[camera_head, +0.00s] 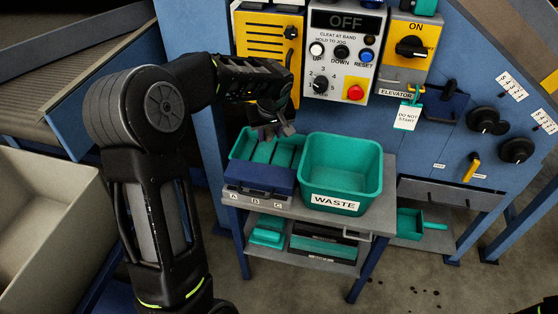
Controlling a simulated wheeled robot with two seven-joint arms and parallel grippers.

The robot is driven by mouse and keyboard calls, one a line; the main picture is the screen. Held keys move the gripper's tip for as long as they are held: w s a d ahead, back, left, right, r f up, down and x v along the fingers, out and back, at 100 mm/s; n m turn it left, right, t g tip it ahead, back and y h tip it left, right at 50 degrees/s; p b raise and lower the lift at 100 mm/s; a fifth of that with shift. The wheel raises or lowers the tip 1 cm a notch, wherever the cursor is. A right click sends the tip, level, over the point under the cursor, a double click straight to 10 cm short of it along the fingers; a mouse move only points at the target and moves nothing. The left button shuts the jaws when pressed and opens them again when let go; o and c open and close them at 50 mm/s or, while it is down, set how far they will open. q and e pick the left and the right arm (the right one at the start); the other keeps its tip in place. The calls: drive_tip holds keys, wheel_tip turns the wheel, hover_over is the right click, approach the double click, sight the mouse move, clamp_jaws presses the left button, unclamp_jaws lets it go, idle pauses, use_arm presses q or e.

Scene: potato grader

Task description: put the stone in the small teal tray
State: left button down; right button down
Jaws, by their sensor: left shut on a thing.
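My left gripper (272,132) points down, shut on a small grey-brown thing that looks like the stone; the fingers mostly hide it. It is above the teal tray with dividers (240,147), which stands on the grey bench behind a dark blue block lettered A, B, C (262,180). I cannot tell whether the held thing touches this tray. Smaller teal trays (267,234) lie on the shelf below. My right gripper is not in view.
A larger teal bin marked WASTE (372,170) stands right of the divided tray. The control panel (345,60) rises behind the bench. A big pale bin (60,215) is at the left. A teal scoop (412,222) sits low at the right.

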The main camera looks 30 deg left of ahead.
use_arm(q)
drive_tip(key=shift+w+a+f, duration=0.15)
drive_tip(key=shift+a+f, duration=0.15)
drive_tip(key=shift+f, duration=0.05)
drive_tip(key=shift+r, duration=0.15)
drive_tip(key=shift+f+b, duration=1.75)
drive_tip(key=shift+f, duration=1.3)
drive_tip(key=c, duration=0.9)
unclamp_jaws()
drive_tip(key=shift+o, duration=0.2)
